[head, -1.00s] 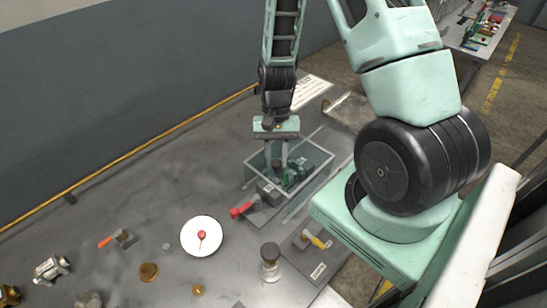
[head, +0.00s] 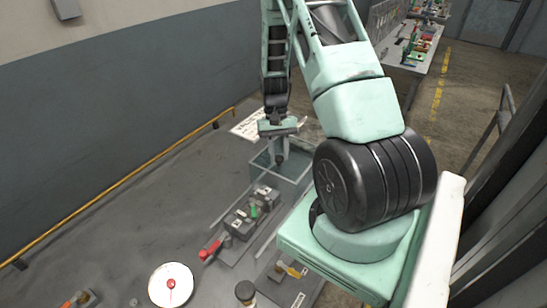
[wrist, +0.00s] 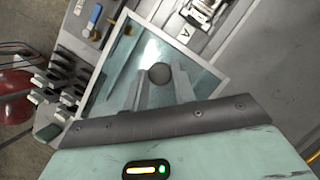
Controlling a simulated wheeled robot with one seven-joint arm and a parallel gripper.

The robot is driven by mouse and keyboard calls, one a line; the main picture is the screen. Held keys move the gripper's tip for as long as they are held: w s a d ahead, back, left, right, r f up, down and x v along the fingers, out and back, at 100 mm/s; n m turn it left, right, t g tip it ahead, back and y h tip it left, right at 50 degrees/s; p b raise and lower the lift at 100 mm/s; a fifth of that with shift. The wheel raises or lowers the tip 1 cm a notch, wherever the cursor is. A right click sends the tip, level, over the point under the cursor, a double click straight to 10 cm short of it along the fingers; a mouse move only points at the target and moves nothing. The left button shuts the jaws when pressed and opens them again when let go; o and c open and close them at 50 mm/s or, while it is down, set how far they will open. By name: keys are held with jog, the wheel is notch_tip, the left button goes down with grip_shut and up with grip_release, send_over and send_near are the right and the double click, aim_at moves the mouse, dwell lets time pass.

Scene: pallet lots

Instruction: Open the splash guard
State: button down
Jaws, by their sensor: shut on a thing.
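The splash guard (head: 296,184) is a clear, grey-edged box at the far end of the bench fixture. Its clear panel fills the middle of the wrist view (wrist: 118,68). My gripper (head: 280,158) points down at the guard, its two fingers shut on a dark round knob (wrist: 160,74) on the guard. The dark vise-like device (head: 254,212) with a green part and a red handle (head: 210,250) stands uncovered on the near side of the guard. Part of it shows at the top of the wrist view (wrist: 200,12). My arm hides some of the guard's right side.
A white dish (head: 160,295) with a red item, a dark-capped jar (head: 245,292) and a yellow-handled tool (head: 297,272) lie nearer. A yellow rail (head: 120,183) runs along the wall. The bench left of the fixture is mostly clear.

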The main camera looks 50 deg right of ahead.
jog(key=c, duration=1.1)
grip_release()
jog(key=shift+c, duration=0.2)
jog(key=b+v, duration=0.4)
jog(key=v, duration=1.3)
jog(key=shift+r, duration=0.25)
